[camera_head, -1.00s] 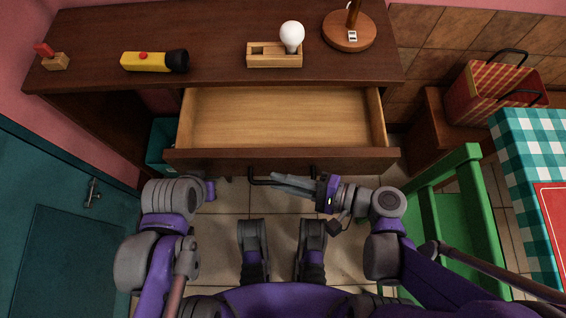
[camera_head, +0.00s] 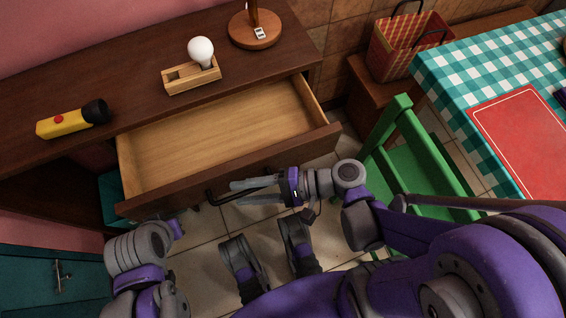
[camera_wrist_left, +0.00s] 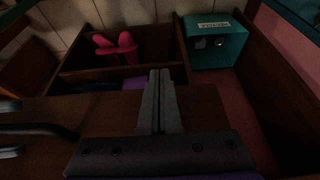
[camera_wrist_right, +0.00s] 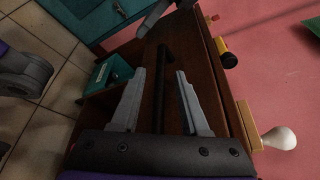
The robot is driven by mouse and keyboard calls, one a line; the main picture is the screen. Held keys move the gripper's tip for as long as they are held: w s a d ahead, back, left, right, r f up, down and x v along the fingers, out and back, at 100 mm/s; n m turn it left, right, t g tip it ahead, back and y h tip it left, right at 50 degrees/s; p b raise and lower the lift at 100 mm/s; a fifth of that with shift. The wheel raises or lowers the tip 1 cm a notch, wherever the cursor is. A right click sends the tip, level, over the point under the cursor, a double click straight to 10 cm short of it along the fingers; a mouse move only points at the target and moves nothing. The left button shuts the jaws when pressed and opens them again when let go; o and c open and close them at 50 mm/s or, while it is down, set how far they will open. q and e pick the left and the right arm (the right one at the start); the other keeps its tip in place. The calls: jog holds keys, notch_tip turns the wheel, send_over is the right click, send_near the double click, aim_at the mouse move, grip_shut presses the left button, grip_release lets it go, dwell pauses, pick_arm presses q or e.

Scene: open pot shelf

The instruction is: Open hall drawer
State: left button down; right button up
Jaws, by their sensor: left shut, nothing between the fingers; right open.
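The hall drawer (camera_head: 215,150) is pulled out of the dark wooden cabinet and its inside is empty in the head view. Its dark bar handle (camera_head: 212,197) is on the front panel. My right gripper (camera_head: 233,193) is open at the handle. In the right wrist view the handle bar (camera_wrist_right: 160,85) runs between the two spread fingers (camera_wrist_right: 160,71), with gaps on both sides. My left gripper is shut and empty in the left wrist view (camera_wrist_left: 160,72), in front of the cabinet's open shelves.
A flashlight (camera_head: 72,119), a bulb (camera_head: 201,52) on a wooden holder and a lamp base (camera_head: 255,30) stand on the cabinet top. A green chair (camera_head: 420,170) and a checkered table (camera_head: 430,68) are to the right. A teal door (camera_head: 40,285) is at lower left.

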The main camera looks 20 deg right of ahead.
jog(key=p+v, duration=0.1)
jog(key=v, duration=0.9)
jog(key=shift+s+d, duration=0.1)
jog(key=shift+s, duration=0.05)
dwell(0.4)
